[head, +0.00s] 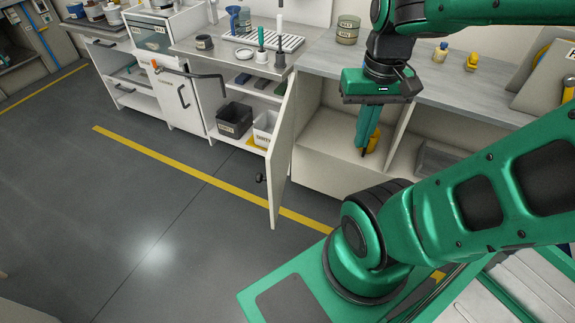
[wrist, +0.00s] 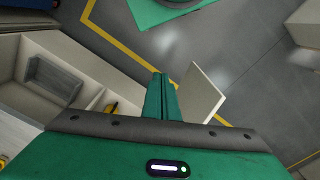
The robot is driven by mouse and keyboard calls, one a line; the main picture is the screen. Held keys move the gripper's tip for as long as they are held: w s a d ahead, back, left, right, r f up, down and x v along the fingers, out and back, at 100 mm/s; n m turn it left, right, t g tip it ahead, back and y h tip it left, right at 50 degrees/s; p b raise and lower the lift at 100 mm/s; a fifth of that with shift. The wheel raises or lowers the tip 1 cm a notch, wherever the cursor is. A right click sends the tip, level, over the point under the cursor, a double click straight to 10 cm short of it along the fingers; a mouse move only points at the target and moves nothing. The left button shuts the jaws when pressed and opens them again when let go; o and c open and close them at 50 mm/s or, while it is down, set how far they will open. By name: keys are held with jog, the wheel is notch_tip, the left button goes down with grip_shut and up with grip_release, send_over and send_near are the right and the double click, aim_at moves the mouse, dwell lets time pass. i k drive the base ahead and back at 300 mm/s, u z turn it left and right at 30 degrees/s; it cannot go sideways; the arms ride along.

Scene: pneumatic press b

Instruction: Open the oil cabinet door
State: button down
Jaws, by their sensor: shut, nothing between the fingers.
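The pale cabinet door (head: 284,150) stands swung out from the counter front, roughly square to it, with a dark knob (head: 261,179) on its left face. The door (wrist: 201,95) also shows in the wrist view, to the right of my fingers. The cabinet (head: 335,165) to the right of the door has its front open and its inside in view. No label on it can be read. My gripper (head: 366,148) points down in front of this opening, right of the door and apart from it. Its fingers (wrist: 161,82) are together and empty.
A yellow item (head: 373,140) sits inside the cabinet, partly behind my fingers. A grey tray (head: 435,158) lies in the compartment to the right. The floor at left is clear.

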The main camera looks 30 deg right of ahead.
aim_at(278, 157)
jog(key=z, duration=1.75)
jog(key=k, duration=0.85)
jog(key=u, duration=1.55)
jog(key=i, duration=0.5)
jog(key=z, duration=0.05)
